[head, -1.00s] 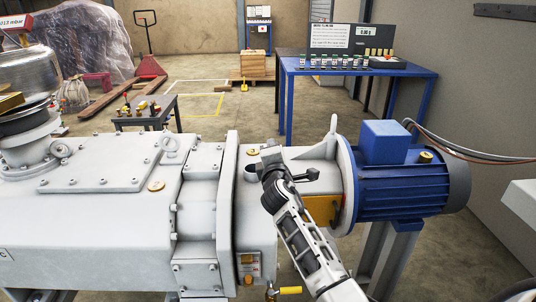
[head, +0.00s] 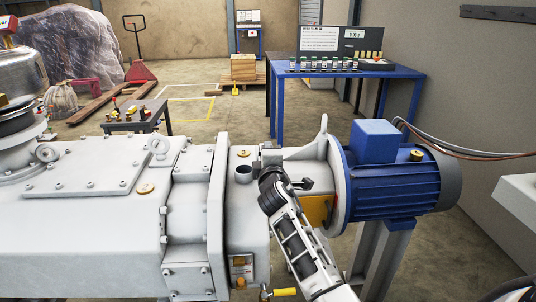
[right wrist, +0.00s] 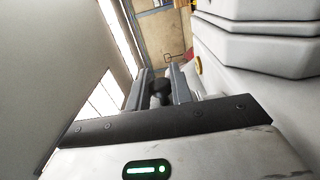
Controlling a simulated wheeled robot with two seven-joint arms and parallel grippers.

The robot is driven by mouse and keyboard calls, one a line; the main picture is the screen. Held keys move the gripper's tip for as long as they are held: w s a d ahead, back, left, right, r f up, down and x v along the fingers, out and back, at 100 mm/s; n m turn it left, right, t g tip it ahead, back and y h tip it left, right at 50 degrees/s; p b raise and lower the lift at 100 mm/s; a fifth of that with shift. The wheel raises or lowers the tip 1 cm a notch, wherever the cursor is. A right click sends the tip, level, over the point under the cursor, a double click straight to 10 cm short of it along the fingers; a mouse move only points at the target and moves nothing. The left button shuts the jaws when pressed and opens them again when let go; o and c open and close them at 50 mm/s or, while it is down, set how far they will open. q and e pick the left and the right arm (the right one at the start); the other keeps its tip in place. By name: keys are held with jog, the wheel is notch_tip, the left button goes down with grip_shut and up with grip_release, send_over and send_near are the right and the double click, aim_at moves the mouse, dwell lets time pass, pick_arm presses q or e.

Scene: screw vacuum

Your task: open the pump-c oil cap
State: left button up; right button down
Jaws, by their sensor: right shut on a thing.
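The grey pump (head: 100,235) fills the lower left of the head view. A short grey neck (head: 243,176) with a dark top stands on its end housing, beside a small brass disc (head: 243,154). My right gripper (head: 270,158) is just right of the neck, above the housing. In the right wrist view its fingers (right wrist: 160,92) are shut on a dark round thing (right wrist: 160,91), probably the oil cap. The head view hides this thing behind the gripper. My left gripper is in neither view.
The blue motor (head: 395,182) and its grey flange stand close right of my right arm. A lifting eye (head: 324,122) rises behind the gripper. A blue table (head: 345,75) with several small items stands behind. A small dark table (head: 135,122) is back left.

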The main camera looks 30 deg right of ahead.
jog(key=c, duration=1.3)
grip_release()
jog(key=v, duration=1.6)
jog(key=s+a+f+m+g+y, duration=0.2)
jog(key=s+f+m+g+y, duration=0.2)
jog(key=s+f+m+g, duration=0.55)
jog(key=s+a+f+m+g+y, duration=0.1)
jog(key=s+a+f+g+y, duration=0.2)
jog(key=s, duration=0.5)
jog(key=s+a+f+y, duration=0.1)
jog(key=s+a+f, duration=0.3)
jog(key=s, duration=0.4)
jog(key=w+a+f+t+y+p, duration=0.1)
jog(key=w+a+t+y+p, duration=0.1)
jog(key=w+a+t, duration=0.4)
jog(key=shift+w+f+t+y+p, duration=0.2)
jog(key=shift+w+t+y+p, duration=0.1)
jog(key=shift+t+y, duration=0.35)
